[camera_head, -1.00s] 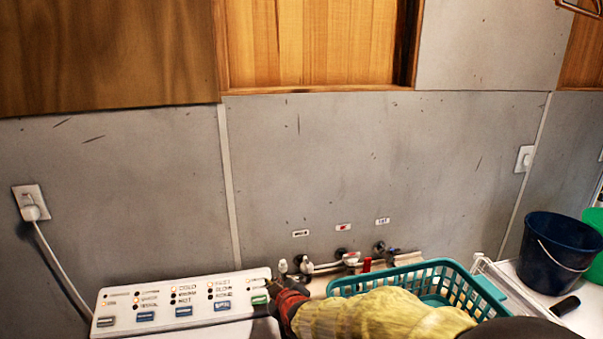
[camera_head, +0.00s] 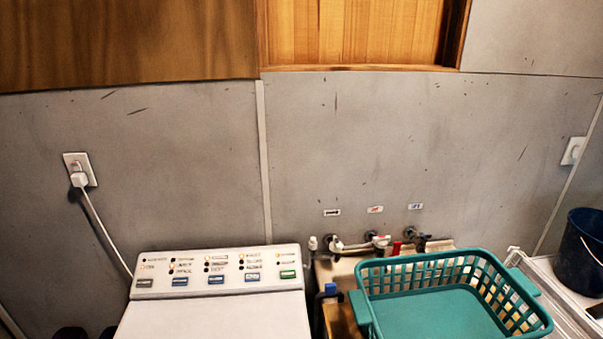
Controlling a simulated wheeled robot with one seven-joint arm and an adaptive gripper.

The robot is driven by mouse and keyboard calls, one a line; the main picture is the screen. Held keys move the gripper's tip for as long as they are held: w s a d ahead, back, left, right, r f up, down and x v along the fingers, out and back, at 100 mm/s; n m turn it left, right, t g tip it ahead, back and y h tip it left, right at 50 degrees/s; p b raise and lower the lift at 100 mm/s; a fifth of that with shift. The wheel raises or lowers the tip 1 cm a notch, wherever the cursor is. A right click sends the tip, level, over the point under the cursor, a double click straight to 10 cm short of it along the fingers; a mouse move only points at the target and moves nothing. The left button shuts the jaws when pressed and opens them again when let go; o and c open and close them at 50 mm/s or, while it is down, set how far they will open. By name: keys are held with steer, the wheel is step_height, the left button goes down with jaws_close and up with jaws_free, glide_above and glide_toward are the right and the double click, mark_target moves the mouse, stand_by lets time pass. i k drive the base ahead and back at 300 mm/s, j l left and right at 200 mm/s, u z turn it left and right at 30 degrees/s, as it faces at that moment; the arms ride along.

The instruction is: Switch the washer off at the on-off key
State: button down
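The white washer (camera_head: 215,318) stands at the lower middle-left. Its sloped control panel (camera_head: 215,256) faces me in full view. Along the panel's lower edge are a grey key (camera_head: 144,283) at the left end, several blue keys (camera_head: 216,279) between, and a green key (camera_head: 288,274) at the right end. Small printed labels and indicator dots sit above the keys. Some dots look orange and others dark. The lettering is too small to tell which key is on-off. My gripper is not in this view, and nothing covers the keys.
A teal basket (camera_head: 365,303) stands right of the washer, by the wall taps (camera_head: 378,241). A blue-capped fitting (camera_head: 331,290) rises between them. A dark blue bucket (camera_head: 580,262) is at the right edge. A plug and cord (camera_head: 80,180) hang on the left wall.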

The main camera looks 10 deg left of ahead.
mark_target(146, 283)
steer(key=u, duration=1.5)
